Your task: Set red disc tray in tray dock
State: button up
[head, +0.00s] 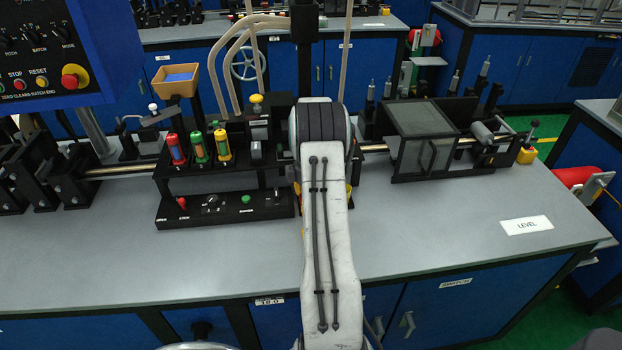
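I cannot make out a red disc tray or a tray dock for certain in the head view. My white and grey arm rises through the middle of the picture and hides the part of the bench behind it. My gripper does not show; it is hidden behind the arm or out of the picture. Small bits of yellow show at both edges of my arm, but I cannot tell what they belong to.
A grey bench (430,228) spans the view, its front mostly clear. A black fixture (230,208) with coloured cylinders stands left of my arm. A clear-lidded box (425,135) stands right. A control panel (45,60) overhangs the upper left. A LEVEL label (527,225) lies right.

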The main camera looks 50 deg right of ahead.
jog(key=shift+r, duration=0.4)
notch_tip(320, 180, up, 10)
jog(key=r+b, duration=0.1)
jog(key=b, duration=0.3)
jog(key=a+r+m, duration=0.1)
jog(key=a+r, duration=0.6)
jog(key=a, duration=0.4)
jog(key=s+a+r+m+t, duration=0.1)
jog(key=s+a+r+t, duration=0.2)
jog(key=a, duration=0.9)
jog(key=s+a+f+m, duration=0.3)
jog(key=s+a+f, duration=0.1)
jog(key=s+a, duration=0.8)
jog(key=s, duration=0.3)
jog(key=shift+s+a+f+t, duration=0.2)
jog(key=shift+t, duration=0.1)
